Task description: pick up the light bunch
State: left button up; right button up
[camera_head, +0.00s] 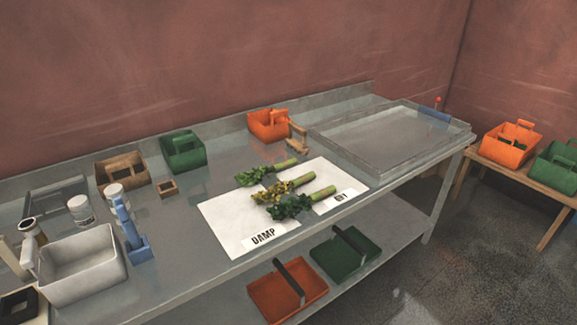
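Three leafy bunches with pale green stalks lie side by side on a white mat (222,217) in the middle of the metal table. The middle bunch (284,190) has yellowish leaves and looks the lightest. The back bunch (262,174) is mid green, and the front bunch (290,207) is darker green. The leaves of the middle and front bunches lie very close; I cannot tell whether they touch. A "DAMP" label (264,237) and a second label (338,200) lie on the mat. Neither of my grippers is in view.
Green (183,152), orange (268,125) and brown (122,170) baskets stand at the back. A white bin (82,268) and blue stand (128,225) are at left. More baskets sit on the lower shelf.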

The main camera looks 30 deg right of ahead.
aim_at(269, 171)
jog(key=z, duration=0.7)
jog(key=l+u, duration=0.15)
jog(key=u, duration=0.35)
jog(key=i+l+u, duration=0.1)
jog(key=u, duration=0.4)
jog(key=l+u, duration=0.25)
jog(key=u, duration=0.25)
jog(key=k+l+u, duration=0.1)
jog(key=l+u, duration=0.15)
jog(key=k+l+u, duration=0.2)
jog(key=l, duration=0.2)
jog(key=l+u, duration=0.25)
jog(key=k+l+u, duration=0.1)
jog(key=l, duration=0.25)
jog(key=k+l+u, duration=0.25)
jog(key=k+l, duration=0.25)
jog(key=l, duration=0.15)
jog(key=k+l, duration=0.3)
jog(key=l, duration=0.15)
jog(key=k+l, duration=0.3)
jog(key=l, duration=0.2)
jog(key=u, duration=0.05)
